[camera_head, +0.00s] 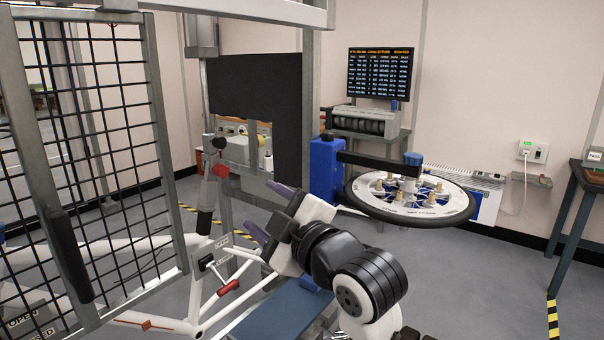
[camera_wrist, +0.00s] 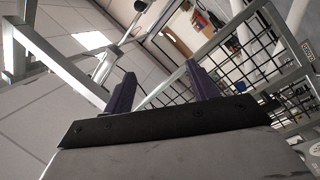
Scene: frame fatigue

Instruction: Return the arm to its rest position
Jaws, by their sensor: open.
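My gripper (camera_head: 264,210) is at the lower middle of the head view, at the end of my black and white arm. Its two purple fingers are spread apart with nothing between them. They point up and left, toward the white bicycle frame (camera_head: 150,250) and the rig around it. In the wrist view my gripper (camera_wrist: 162,85) also shows both fingers apart and empty. Beyond them there are metal bars, wire mesh and a tilted view of the room. I cannot tell the exact gap between the fingers and the frame.
A mesh guard door (camera_head: 110,130) stands open at the left. A spoked wheel-like disc (camera_head: 450,207) on a blue post (camera_head: 325,170) is right of my arm. A dark table (camera_head: 580,205) is at far right. Floor at right is clear.

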